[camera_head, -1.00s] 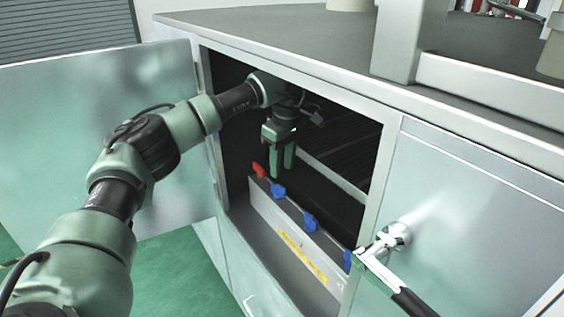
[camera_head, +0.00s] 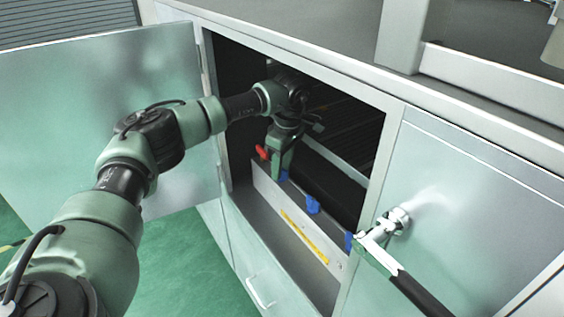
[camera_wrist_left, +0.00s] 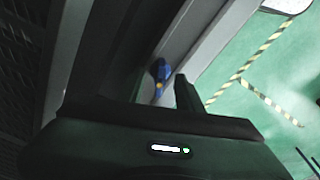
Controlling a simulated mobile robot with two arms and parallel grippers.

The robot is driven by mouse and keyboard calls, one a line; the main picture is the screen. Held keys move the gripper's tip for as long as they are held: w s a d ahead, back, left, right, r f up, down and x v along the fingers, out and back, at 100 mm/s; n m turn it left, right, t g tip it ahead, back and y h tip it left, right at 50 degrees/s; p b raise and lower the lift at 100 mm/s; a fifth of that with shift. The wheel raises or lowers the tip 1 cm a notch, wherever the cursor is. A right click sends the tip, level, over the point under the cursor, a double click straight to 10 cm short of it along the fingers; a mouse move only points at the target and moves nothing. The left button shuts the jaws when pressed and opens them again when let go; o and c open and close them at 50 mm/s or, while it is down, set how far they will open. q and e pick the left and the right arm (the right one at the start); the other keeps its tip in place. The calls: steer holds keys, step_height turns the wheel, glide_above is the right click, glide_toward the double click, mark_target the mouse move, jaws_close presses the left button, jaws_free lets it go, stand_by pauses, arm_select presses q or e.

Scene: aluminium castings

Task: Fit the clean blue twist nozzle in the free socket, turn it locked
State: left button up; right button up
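My left gripper (camera_head: 282,164) reaches into the open cabinet, pointing down over a metal rail (camera_head: 268,190). Its fingers are apart and stand at the blue nozzle (camera_head: 284,176) nearest the red one; contact cannot be told. A red nozzle (camera_head: 262,152) sits at the rail's far end. Two more blue nozzles stand along the rail, one in the middle (camera_head: 313,204) and one at the near end (camera_head: 349,241). In the left wrist view a blue nozzle (camera_wrist_left: 160,70) with a yellow spot shows between the fingers. I cannot tell which nozzle is clean or where the free socket is.
The open cabinet door (camera_head: 100,130) stands on the left. The cabinet frame surrounds my left arm. A yellow label (camera_head: 303,236) runs along the rail's front.

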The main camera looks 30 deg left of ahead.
arm_select(q)
jaws_close()
steer(key=shift+m+p, duration=0.35)
steer(key=shift+m, duration=0.85)
steer(key=m, duration=0.2)
steer(key=shift+m+t, duration=0.3)
steer(key=shift+m, duration=0.1)
steer(key=shift+c, duration=0.3)
jaws_free()
